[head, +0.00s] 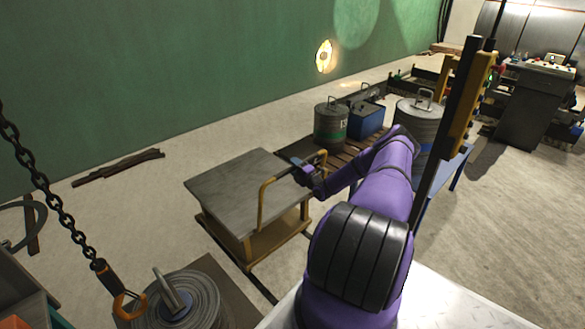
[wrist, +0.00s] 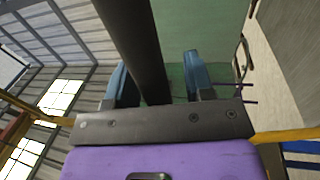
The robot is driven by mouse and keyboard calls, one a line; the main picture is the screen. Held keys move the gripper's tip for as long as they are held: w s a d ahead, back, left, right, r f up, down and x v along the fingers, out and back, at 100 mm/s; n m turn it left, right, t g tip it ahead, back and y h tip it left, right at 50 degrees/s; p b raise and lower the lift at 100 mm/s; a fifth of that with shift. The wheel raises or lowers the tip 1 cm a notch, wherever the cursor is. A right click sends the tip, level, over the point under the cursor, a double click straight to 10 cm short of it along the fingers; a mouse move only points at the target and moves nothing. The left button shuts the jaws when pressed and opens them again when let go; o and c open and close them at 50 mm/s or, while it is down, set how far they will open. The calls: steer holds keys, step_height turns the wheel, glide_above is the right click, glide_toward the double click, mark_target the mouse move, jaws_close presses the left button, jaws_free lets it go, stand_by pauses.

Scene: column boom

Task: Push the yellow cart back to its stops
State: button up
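The yellow cart (head: 262,240) has a yellow frame, a flat grey top (head: 238,188) and a yellow hoop handle (head: 262,200) along its right side. In the head view my gripper (head: 302,170) is at the upper right part of the handle; contact there is too small to tell. In the wrist view my gripper's two blue fingers (wrist: 157,78) stand apart. A dark bar (wrist: 135,40) shows in the gap; I cannot tell whether it is near or far. Yellow bar (wrist: 285,135) shows on both sides of the gripper body. I cannot make out the stops.
A pallet (head: 345,155) right of the cart bears a grey-green canister (head: 330,128) and a blue box (head: 366,120). Dark strips (head: 118,167) lie near the green wall. Floor left of the cart is mostly clear.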

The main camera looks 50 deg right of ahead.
steer(key=a+v, duration=0.1)
steer(key=v, duration=0.9)
steer(key=shift+s, duration=0.2)
steer(key=shift+f, duration=0.15)
